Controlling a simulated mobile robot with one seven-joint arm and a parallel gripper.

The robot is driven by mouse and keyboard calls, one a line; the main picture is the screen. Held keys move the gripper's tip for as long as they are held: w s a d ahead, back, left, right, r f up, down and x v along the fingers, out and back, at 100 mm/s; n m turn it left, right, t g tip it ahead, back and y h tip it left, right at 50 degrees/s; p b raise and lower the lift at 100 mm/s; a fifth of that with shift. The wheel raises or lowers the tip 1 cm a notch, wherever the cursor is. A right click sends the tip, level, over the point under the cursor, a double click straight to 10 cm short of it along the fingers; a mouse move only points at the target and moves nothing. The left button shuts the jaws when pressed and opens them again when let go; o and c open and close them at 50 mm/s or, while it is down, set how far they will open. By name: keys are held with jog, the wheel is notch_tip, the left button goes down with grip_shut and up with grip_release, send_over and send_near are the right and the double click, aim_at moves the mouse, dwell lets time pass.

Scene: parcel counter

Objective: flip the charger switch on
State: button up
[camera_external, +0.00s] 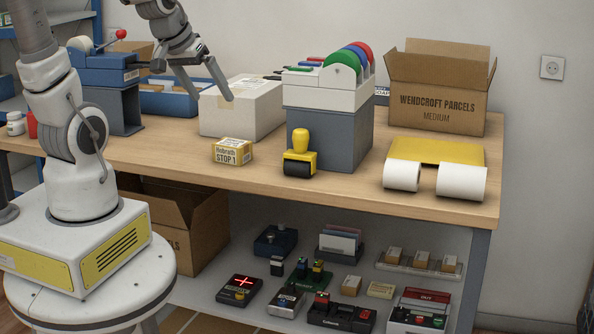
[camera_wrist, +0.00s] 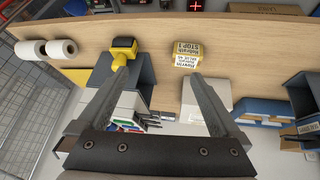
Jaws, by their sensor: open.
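Several small devices stand on the lower shelf under the counter. A black unit (camera_external: 341,313) with a red block on it sits near the front of that shelf and looks like a charger, but its switch is too small to make out. Left of it is a dark box (camera_external: 239,289) with a lit red cross on its face; a similar red-lit panel (camera_wrist: 195,5) shows at the top edge of the wrist view. My gripper (camera_external: 214,97) is open and empty above the counter, near the white carton, far above the shelf. Its two spread fingers (camera_wrist: 157,68) also show in the wrist view.
The wooden counter (camera_external: 330,180) overhangs the shelf. On it are a white carton (camera_external: 240,108), a yellow labelled box (camera_external: 232,151), a yellow-handled roller (camera_external: 300,155), a grey bin (camera_external: 328,138), paper rolls (camera_external: 461,182) and an open parcel box (camera_external: 437,95). A cardboard box (camera_external: 185,225) stands beneath the counter.

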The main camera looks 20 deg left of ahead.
jog(key=s+a+r+n+y+p, duration=0.1)
jog(key=s+a+r+y, duration=0.1)
jog(key=s+a+r, duration=0.5)
jog(key=a, duration=0.3)
jog(key=shift+s+r+n, duration=0.15)
jog(key=shift+s+n, duration=0.2)
jog(key=shift+n, duration=0.05)
